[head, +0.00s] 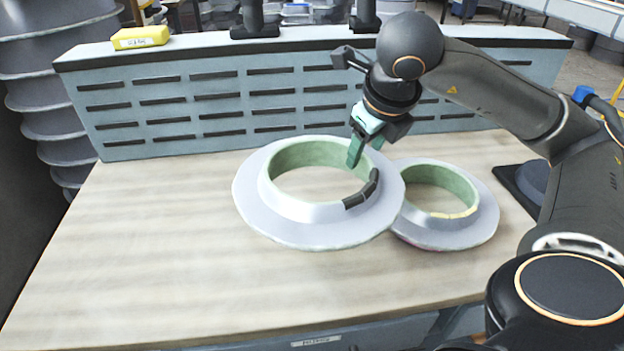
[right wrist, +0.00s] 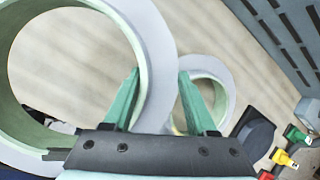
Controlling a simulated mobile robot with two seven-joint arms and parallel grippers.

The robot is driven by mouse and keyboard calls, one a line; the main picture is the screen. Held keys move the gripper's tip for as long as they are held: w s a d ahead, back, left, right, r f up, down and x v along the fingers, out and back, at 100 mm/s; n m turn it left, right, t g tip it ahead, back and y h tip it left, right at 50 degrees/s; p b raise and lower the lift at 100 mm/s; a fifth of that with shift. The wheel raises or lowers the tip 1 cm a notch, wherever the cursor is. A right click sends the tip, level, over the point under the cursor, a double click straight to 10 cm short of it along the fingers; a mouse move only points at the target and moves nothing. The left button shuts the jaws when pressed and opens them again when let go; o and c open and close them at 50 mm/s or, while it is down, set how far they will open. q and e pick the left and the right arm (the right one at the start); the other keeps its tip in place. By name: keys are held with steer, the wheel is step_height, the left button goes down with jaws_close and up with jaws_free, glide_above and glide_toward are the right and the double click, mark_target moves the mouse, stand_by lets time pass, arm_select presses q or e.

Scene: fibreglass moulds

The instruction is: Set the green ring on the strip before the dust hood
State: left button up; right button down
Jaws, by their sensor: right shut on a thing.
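A ring mould (head: 310,225) with a grey flange, a green inner wall and black marks on its collar is held over the wooden bench top (head: 150,230). My right gripper (head: 355,152) is shut on its far right side, with green fingers at the collar wall. In the right wrist view the ring (right wrist: 155,40) passes between the fingers (right wrist: 160,100). It looks raised and partly covers a second green-lined ring (head: 460,232) with a yellow mark. The dust hood (head: 200,125) is the slotted grey-blue panel along the back; bare bench lies before it. My left gripper is out of view.
A yellow labelled block (head: 140,38) lies on the hood's top left. A dark pad with a round item (head: 533,182) is at the bench's right edge. The left and front of the bench are clear. Ribbed grey ducting (head: 40,90) stands at the left.

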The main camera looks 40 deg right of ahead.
mark_target(343, 147)
steer(key=w, duration=0.1)
steer(key=w+f, duration=0.1)
steer(key=w, duration=0.1)
steer(key=w+a, duration=0.1)
steer(key=shift+w+f+p, duration=0.2)
steer(key=shift+f+p, duration=0.1)
steer(key=shift+f, duration=0.1)
steer(key=w+f, duration=0.2)
steer(key=f, duration=0.1)
steer(key=w+f, duration=0.2)
steer(key=shift+w+a+f, duration=0.1)
steer(key=shift+a, duration=0.15)
steer(key=shift+w+f, duration=0.15)
steer(key=shift+f, duration=0.8)
steer(key=shift+w+f, duration=0.15)
steer(key=shift+f, duration=0.8)
steer(key=shift+f, duration=0.15)
steer(key=shift+c, duration=1)
jaws_free()
